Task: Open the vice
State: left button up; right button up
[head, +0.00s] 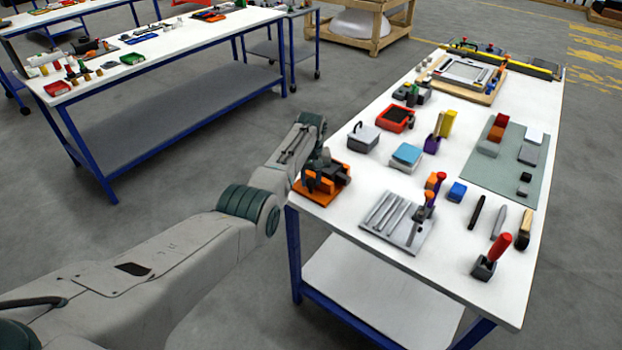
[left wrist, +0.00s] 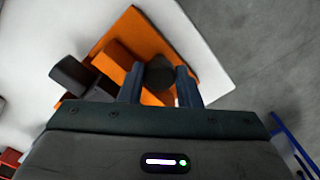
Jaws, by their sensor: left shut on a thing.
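The vice, an orange block on an orange base plate (head: 314,192), stands at the left near corner of the white worktable. In the left wrist view its orange plate (left wrist: 125,27) lies tilted, with a dark block at its left and a dark round handle (left wrist: 160,72). My left gripper (left wrist: 159,78) has its two fingers on either side of this dark handle, shut on it. In the head view my left gripper (head: 316,158) is over the vice and hides part of it. How far apart the vice jaws are, I cannot tell. My right gripper is not in view.
The white worktable (head: 295,222) also bears a grey grooved plate (head: 381,221), a grey box (head: 363,138), a red bin (head: 396,118) and a green mat (head: 480,165) with blocks. A second table (head: 175,50) stands at the far left.

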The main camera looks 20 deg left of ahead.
pick_arm(q)
jog(key=shift+w+a+r, duration=0.2)
jog(key=shift+w+r, duration=0.15)
jog(key=shift+r, duration=0.1)
jog(key=o, duration=0.9)
jog(key=shift+o, duration=0.3)
jog(key=shift+d+f, duration=0.1)
